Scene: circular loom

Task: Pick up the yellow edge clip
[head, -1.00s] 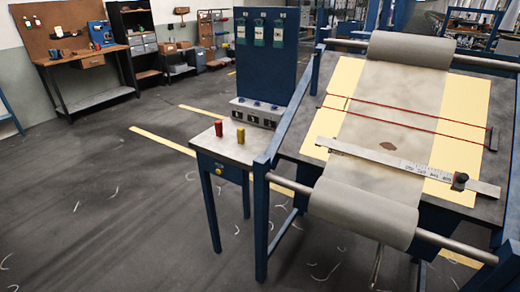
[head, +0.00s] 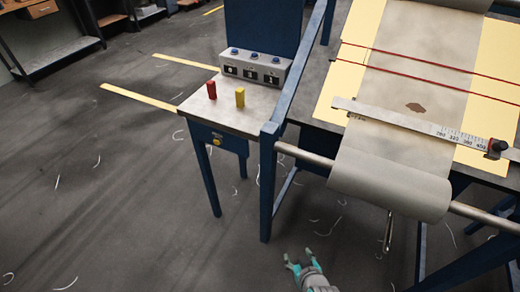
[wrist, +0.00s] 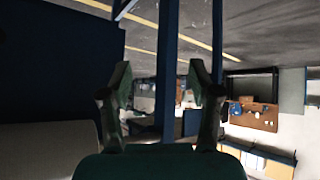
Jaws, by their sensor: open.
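The yellow edge clip (head: 240,97) stands upright on the small grey side table (head: 245,121) in the head view. A red clip (head: 211,90) stands just left of it, apart from it. My gripper (head: 296,261) is at the bottom of the head view, open and empty. It is well below and to the right of the side table in the picture. In the wrist view my gripper (wrist: 160,82) shows two spread fingers with nothing between them. The yellow clip does not show in the wrist view.
A control box (head: 255,66) with buttons stands at the back of the side table. The blue loom frame post (head: 267,190) rises at the table's right. The fabric roll (head: 390,183) and ruler bar (head: 420,127) lie further right. The floor at left is open, with scattered thread scraps.

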